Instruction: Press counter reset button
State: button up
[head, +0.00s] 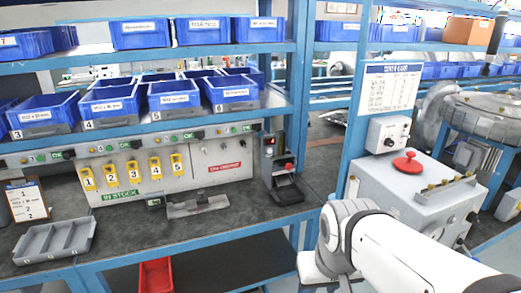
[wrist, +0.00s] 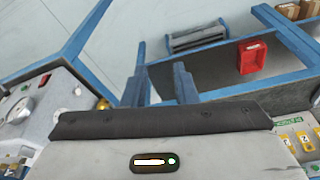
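A dark counter-like unit (head: 270,146) with a small red display stands at the right end of the bench. Below it is a dark stand with a red part (head: 289,166); I cannot tell whether this is the reset button. A larger red mushroom button (head: 407,163) sits on a grey machine box to the right. My gripper's grey body and dark front edge (wrist: 160,121) fill the bottom of the wrist view. In the head view my white arm is at the lower right, in front of the bench.
Blue bins (head: 110,101) fill the shelves above the bench. Yellow numbered tags (head: 121,174) hang on the grey panel. A grey divided tray (head: 56,241) lies at left. A red bin (head: 156,275) sits low; it also shows in the wrist view (wrist: 252,56). Blue posts flank the bench.

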grip_shut()
dwell(1.4)
